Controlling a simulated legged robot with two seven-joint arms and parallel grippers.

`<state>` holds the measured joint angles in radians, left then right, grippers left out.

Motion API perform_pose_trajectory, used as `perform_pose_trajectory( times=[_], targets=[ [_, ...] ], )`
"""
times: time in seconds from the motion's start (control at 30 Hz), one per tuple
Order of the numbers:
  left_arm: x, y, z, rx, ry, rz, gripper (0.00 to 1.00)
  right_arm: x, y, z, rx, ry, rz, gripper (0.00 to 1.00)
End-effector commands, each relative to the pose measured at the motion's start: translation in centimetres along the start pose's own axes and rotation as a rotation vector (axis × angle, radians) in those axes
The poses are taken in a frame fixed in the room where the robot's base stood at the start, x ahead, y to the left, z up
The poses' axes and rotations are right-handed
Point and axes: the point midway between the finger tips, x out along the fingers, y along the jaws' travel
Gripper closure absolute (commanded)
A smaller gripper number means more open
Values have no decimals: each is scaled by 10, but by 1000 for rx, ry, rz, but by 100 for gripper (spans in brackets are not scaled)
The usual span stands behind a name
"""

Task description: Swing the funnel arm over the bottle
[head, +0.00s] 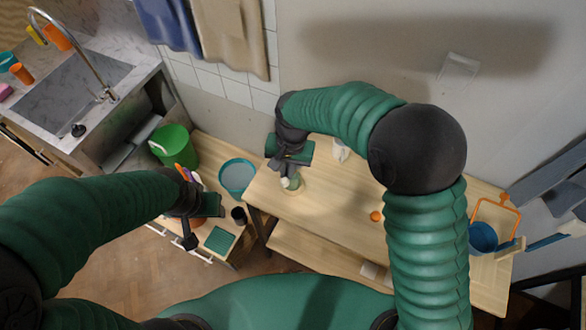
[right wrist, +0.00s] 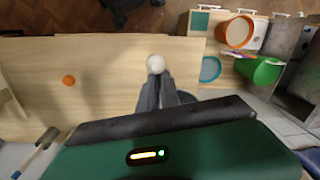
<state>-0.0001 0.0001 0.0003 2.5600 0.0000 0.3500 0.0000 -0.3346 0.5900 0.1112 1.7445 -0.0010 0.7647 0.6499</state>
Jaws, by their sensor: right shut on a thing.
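My right gripper (head: 287,170) is above the left part of the long wooden table (head: 330,205), fingers pointing down. It is shut on a small pale round-topped thing (head: 291,184), which shows as a white ball (right wrist: 155,64) at the fingertips in the right wrist view. I cannot tell whether this belongs to the funnel arm. A small white thing (head: 340,151) stands at the table's back, partly behind my right arm; I cannot tell whether it is the bottle. No funnel is clearly seen. My left gripper (head: 190,232) is over the low cabinet; its jaws are unclear.
An orange ball (head: 376,216) lies on the table. A blue bucket (head: 483,237) with an orange handle is at its right end. The table's middle is mostly clear.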

Motion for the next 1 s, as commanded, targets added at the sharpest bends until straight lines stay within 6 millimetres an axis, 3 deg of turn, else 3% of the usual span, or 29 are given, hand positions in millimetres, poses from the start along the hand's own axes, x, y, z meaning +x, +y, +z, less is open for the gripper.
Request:
perform_pose_trajectory(
  times=[0.23,0.27,0.4,0.7,0.87,1.0],
  targets=[
    [0,0,0,0,0,0,49,-1,0,-2,5,4,0,100],
    [0,0,0,0,0,0,49,-1,0,-2,5,4,-1,90],
    [0,0,0,0,0,0,49,-1,1,-2,3,3,-1,73],
    [1,0,0,0,0,0,49,-4,2,-2,3,4,0,73],
    [8,0,2,0,0,0,49,-29,1,-3,3,8,-2,73],
    [15,0,4,0,0,0,49,-69,-1,-3,4,9,-3,73]
  ],
)
